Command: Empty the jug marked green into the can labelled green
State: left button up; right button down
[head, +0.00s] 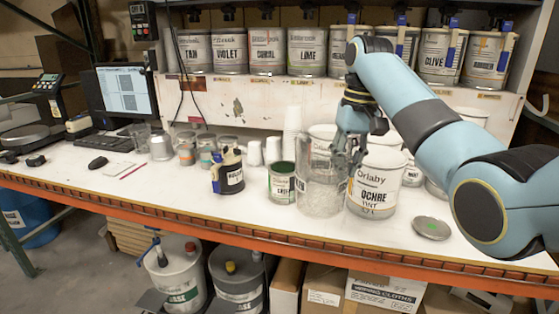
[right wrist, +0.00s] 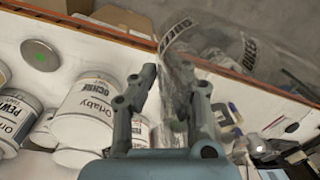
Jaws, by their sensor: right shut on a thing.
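A clear jug (head: 318,188) stands upright in the head view, between the green-rimmed can and the large ochre can. In the right wrist view the jug (right wrist: 235,45) shows dark lettering that seems to read green. My right gripper (head: 348,152) is shut on the jug at its right side; the fingers (right wrist: 170,95) close around its handle side in the right wrist view. My left gripper is not in view.
The ochre can (head: 376,188) stands close right of the jug, with a round lid (head: 431,228) lying further right. Paint cans fill the shelf (head: 240,88) behind.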

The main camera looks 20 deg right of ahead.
aim_at(284, 183)
jog(key=i, duration=1.65)
